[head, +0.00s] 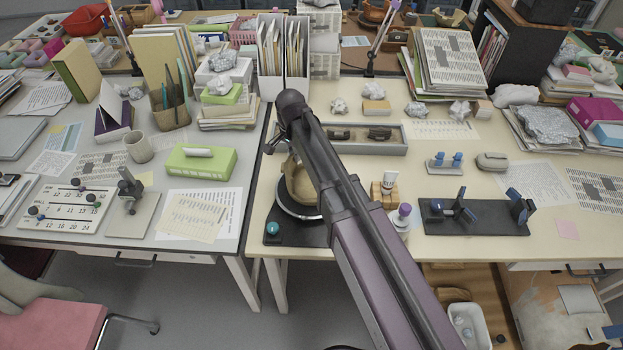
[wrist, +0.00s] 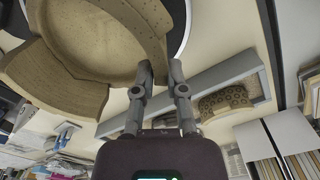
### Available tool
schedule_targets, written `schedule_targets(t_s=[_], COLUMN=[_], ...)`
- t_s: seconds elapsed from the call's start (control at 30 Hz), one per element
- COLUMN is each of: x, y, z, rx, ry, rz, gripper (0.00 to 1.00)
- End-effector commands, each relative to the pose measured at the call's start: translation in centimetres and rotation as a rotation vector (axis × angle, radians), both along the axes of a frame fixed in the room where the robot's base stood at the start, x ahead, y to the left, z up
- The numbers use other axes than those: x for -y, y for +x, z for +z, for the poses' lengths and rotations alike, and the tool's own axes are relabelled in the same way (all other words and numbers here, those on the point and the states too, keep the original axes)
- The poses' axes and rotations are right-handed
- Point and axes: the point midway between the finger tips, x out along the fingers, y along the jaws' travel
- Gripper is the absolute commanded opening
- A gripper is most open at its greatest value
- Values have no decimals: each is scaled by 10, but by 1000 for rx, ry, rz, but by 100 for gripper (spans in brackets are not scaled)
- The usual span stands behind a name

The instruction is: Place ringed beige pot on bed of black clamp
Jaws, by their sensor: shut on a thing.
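The beige pot (head: 300,185) is on the round black-rimmed turntable (head: 283,206), partly hidden behind my arm in the head view. In the wrist view the pot (wrist: 95,45) fills the upper left as an open hollow with a broken, uneven edge. My gripper (wrist: 162,68) has its two fingers either side of the pot's wall and is shut on it; the exact contact is partly hidden.
A grey tray (head: 399,149) with sherds lies behind the pot; it also shows in the wrist view (wrist: 195,85). A wooden block stand (head: 384,196) and a purple-capped bottle (head: 402,216) stand between turntable and clamp. A grey base with blue pegs (head: 445,163) is behind the clamp.

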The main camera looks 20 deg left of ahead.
Motion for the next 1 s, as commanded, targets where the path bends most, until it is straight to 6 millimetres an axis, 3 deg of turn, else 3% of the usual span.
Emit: schedule_targets(t_s=[0.47, 1.0], x=[0, 0], y=[0, 0], z=[6, 40], rx=[0, 0], ry=[0, -1], rz=[0, 0], gripper=[0, 0])
